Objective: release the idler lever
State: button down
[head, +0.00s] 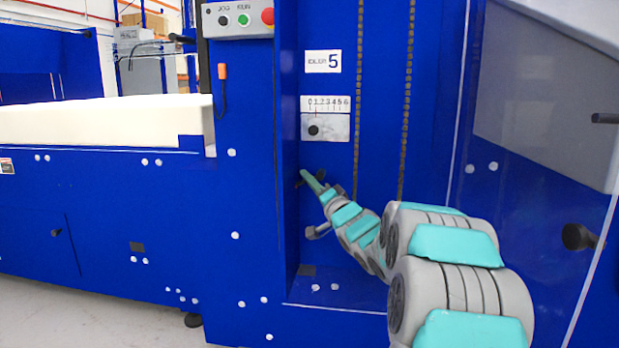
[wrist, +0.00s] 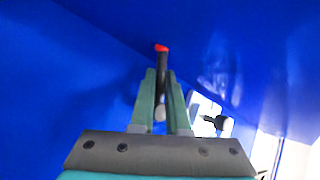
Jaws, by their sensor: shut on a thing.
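The idler lever is a dark rod with a red tip (wrist: 161,48) in the wrist view. It stands between the two green fingers of my gripper (wrist: 161,82), which is shut on it. The red tip sticks out past the fingertips. In the head view my gripper (head: 309,180) is inside the blue recess, low on its left side. Only a small dark part shows around the fingertips there, and the rest of the lever is hidden. The "IDLER 5" label (head: 323,61) is above, with a 0 to 6 scale (head: 325,104) below it.
A metal plate with a black knob (head: 325,128) sits under the scale. Two chains (head: 407,95) hang in the recess. A control box (head: 238,19) with a red button is at upper left. White foam (head: 105,120) lies on the blue machine bed at left.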

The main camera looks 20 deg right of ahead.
jog(key=shift+r+m+t+h+p, duration=0.2)
jog(key=shift+m+t+h+p, duration=0.15)
jog(key=shift+m+t+p, duration=0.25)
jog(key=shift+r+m+t+h+p, duration=0.15)
jog(key=shift+m+t+h+p, duration=0.25)
jog(key=shift+m, duration=0.4)
jog(key=c, duration=0.9)
grip_release()
jog(key=v, duration=0.7)
jog(key=shift+s+f, duration=0.15)
jog(key=shift+s, duration=0.2)
jog(key=shift+a, duration=0.1)
